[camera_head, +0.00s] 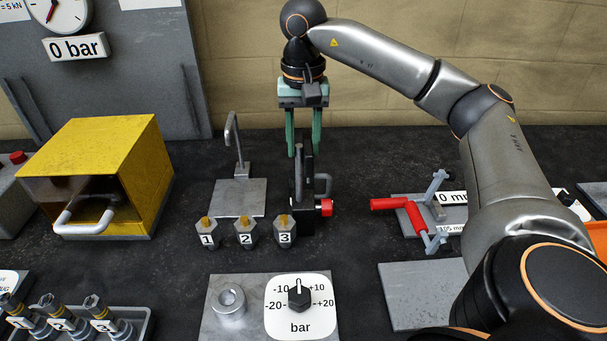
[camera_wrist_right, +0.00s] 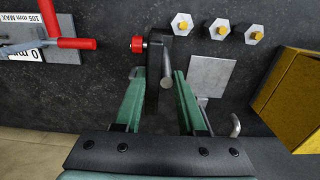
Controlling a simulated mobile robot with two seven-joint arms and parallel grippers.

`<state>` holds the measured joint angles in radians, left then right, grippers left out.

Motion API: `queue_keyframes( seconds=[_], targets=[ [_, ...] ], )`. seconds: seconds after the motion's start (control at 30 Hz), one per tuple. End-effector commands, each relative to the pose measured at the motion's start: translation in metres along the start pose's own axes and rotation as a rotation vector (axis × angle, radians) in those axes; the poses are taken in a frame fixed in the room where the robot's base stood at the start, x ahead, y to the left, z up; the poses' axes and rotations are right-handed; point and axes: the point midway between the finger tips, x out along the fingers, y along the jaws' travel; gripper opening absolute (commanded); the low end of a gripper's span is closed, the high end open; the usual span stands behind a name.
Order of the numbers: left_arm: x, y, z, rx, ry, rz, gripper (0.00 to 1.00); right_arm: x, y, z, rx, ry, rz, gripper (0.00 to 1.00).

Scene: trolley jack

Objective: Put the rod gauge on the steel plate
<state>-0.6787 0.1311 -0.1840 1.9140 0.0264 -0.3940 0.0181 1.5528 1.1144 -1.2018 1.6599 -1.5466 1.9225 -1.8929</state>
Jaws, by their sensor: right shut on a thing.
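The rod gauge (camera_head: 297,222) appears to be the dark upright piece with a red knob and a grey rod, in the middle of the head view. My right gripper (camera_head: 303,153) points down over it, its green fingers around its upper part. In the wrist view the dark body of the gauge (camera_wrist_right: 153,98) stands between the fingers of my right gripper (camera_wrist_right: 160,98), which is shut on it. A bare steel plate (camera_head: 425,300) lies at the front right. A smaller plate (camera_head: 238,200) with a hooked rod lies left of the gauge; I cannot tell which one is meant.
A plate with a pressure dial (camera_head: 298,300) lies closer in. A yellow box (camera_head: 115,150) stands left, and a red-handled device (camera_head: 405,212) right. A tray (camera_head: 140,325) is front left.

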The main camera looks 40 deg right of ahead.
Motion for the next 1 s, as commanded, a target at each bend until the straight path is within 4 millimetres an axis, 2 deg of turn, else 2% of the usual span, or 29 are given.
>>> queue_keyframes(
  seconds=[0.03,0.3,1.0],
  targets=[
    [0.0000,0.0000,-0.0002,0.000,0.000,0.000,0.50,-0.0001,0.0000,0.0000,0.000,0.000,0.000,0.28],
    [-0.0001,0.0000,-0.0003,0.000,0.001,0.000,0.50,-0.0002,0.0001,-0.0001,0.000,0.000,0.000,0.00],
    [-0.0001,0.0001,-0.0004,0.000,0.001,0.000,0.50,-0.0003,0.0004,-0.0002,0.001,0.000,0.001,0.00]
  ],
)
